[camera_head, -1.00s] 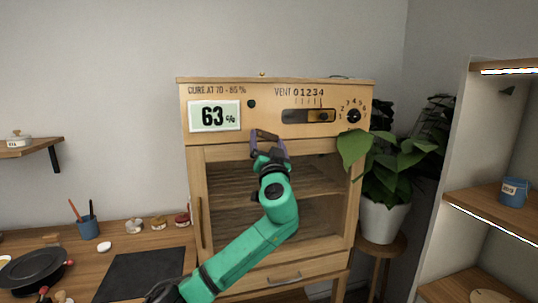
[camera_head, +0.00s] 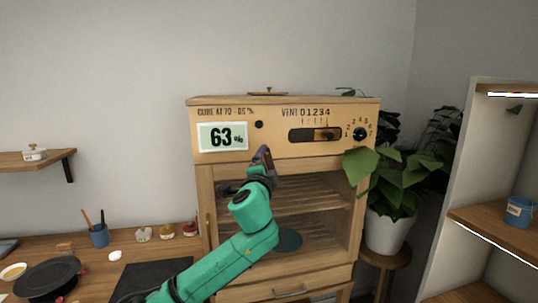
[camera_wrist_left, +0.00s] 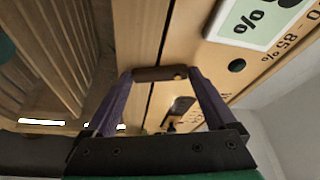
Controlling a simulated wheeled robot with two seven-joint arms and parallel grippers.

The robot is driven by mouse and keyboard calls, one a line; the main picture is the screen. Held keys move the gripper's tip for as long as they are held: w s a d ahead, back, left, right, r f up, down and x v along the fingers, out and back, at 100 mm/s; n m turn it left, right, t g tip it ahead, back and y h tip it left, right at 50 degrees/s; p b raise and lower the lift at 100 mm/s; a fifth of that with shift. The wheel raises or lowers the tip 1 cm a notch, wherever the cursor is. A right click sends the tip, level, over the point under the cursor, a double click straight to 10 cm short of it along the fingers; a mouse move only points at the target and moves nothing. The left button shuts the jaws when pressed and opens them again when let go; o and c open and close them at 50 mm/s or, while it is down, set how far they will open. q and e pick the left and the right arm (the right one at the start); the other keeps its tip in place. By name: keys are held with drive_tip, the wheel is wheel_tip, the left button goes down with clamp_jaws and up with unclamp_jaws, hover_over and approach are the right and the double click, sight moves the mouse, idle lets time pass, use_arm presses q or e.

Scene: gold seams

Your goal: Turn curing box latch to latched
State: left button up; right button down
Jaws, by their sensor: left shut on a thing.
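The curing box (camera_head: 197,178) is a pale wooden cabinet with a glazed door in front of me. Its latch (camera_wrist_left: 160,74) is a short dark brown bar with a brass-coloured spot, at the top of the door. In the left wrist view the bar lies across the seam between the door and the upper panel. My left gripper (camera_head: 263,152) is shut on the latch, with one purple finger at each end of the bar in the left wrist view (camera_wrist_left: 161,75). In the head view the gripper hides most of the latch. My right gripper is not in view.
The upper panel carries a 63% display (camera_head: 222,136), a vent slider (camera_head: 315,135) and a dial (camera_head: 360,134). A potted plant (camera_head: 388,228) stands close on the right. A worktop (camera_head: 185,252) with a black pan (camera_head: 45,278) and small pots is at left.

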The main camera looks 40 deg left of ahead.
use_arm(q)
drive_tip(key=shift+s+a+r+m+g+p, duration=0.15)
drive_tip(key=shift+m+g+p, duration=0.25)
drive_tip(key=shift+m+p, duration=0.65)
drive_tip(key=shift+s+m+h+p, duration=0.1)
drive_tip(key=shift+m+h+p, duration=0.2)
drive_tip(key=shift+m+p, duration=0.25)
drive_tip(key=o, duration=1.1)
drive_tip(key=shift+c, duration=0.2)
drive_tip(key=shift+a, duration=0.1)
